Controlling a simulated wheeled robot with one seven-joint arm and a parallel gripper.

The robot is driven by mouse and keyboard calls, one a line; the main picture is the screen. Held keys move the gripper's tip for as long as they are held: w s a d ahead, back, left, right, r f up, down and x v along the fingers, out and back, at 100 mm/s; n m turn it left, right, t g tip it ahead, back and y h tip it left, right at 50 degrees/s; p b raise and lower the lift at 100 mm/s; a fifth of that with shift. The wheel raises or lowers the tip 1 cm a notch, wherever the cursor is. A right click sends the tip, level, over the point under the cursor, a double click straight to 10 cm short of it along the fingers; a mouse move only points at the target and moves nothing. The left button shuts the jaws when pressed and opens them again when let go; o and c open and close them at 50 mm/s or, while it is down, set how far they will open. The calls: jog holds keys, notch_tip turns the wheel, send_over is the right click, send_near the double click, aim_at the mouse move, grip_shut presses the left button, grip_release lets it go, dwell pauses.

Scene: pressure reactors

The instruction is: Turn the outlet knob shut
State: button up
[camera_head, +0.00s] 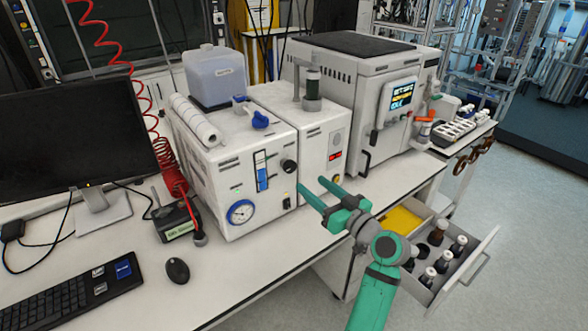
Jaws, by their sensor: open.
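A white pressure unit (225,175) stands on the bench with a round gauge (241,212) and a blue flow scale (262,171) on its front. A round black knob (289,166) sits at the right of that front. A blue knob (260,120) sits on top of the unit. No label shows which one is the outlet knob. My gripper (311,183) is open and empty, its two green fingers pointing at the fronts of the white units, below and right of the black knob. It looks apart from the knob. The fingertips' exact distance from the panel is unclear.
A second white unit (322,140) with a red display adjoins on the right, and a large machine with a screen (399,97) stands behind it. An open drawer (476,262) with bottles lies right of my arm. A red coiled hose (168,165) hangs at left.

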aim_at(292, 168)
jog(key=x, duration=1)
jog(key=shift+w+a, duration=0.15)
jog(key=shift+a, duration=0.05)
jog(key=shift+c, duration=0.4)
jog(key=c, duration=1)
